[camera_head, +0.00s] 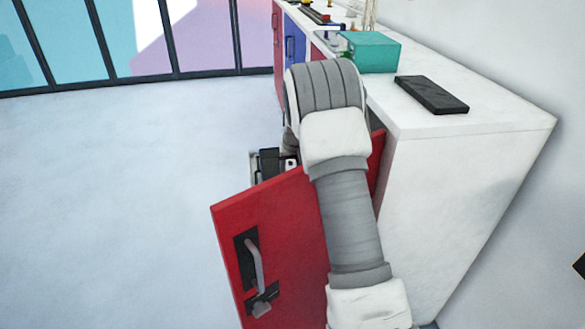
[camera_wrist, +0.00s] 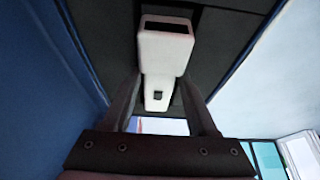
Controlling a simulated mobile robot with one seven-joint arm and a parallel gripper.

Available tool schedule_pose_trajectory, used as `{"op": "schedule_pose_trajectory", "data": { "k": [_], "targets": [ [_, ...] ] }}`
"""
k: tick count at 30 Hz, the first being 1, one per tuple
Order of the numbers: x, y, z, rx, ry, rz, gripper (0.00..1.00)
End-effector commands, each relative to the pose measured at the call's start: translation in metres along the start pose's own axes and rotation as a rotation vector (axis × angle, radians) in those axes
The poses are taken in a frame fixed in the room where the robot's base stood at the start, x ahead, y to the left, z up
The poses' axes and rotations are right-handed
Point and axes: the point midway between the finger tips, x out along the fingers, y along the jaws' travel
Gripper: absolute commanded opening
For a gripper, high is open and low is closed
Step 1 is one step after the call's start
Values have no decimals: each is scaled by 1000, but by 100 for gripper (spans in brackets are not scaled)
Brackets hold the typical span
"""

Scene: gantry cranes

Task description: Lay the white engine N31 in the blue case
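In the wrist view, a white engine-like part (camera_wrist: 165,50) shows against a dark surface. It has a wide block with a dark slot and a narrower end with a small dark square. No N31 marking can be read. My gripper (camera_wrist: 160,82) is apart at the fingers, one on each side of the narrower end, with small gaps visible. Whether the tips touch the wide block I cannot tell. In the head view, my arm reaches over an open red door (camera_head: 275,240), and its end is mostly hidden. I cannot make out the blue case for certain.
A white counter (camera_head: 500,120) runs along the right, carrying a teal box (camera_head: 372,52) and a flat black object (camera_head: 432,95). A blue door (camera_head: 295,45) is in the cabinet front farther back. A blue panel (camera_wrist: 35,80) flanks my gripper. The floor at left is clear.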

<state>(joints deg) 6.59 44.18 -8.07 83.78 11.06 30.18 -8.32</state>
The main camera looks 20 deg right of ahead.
Motion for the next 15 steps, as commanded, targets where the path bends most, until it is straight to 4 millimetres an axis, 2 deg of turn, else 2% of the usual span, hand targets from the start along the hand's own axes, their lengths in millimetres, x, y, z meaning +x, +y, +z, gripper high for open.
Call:
{"op": "schedule_pose_trajectory", "data": {
  "k": [1,3,11,15],
  "targets": [
    [-1,0,0,0,0,0,69],
    [-1,0,0,0,0,0,79],
    [-1,0,0,0,0,0,79],
    [-8,0,-3,0,2,0,79]
  ]
}}
